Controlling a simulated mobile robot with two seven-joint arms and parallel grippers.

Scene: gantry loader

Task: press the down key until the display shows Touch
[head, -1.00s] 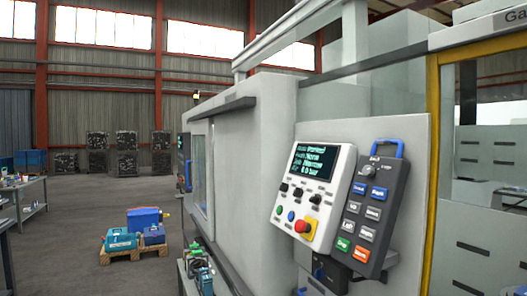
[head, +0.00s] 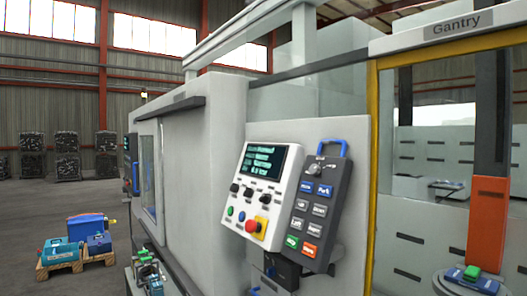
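The white control panel (head: 232,217) is fixed on the grey machine front in the middle of the head view. Its dark display (head: 265,161) shows several lines of greenish text, too small and blurred to read surely. Below it are several black knobs, small coloured buttons and a red stop button (head: 252,226) on yellow. Right of it hangs a dark key pendant (head: 327,216) with a blue handle and blue, grey, green and orange keys. I cannot tell which key is the down key. Neither gripper is in view.
A pallet (head: 60,259) with blue and teal boxes stands on the floor at left. Open floor lies around it.

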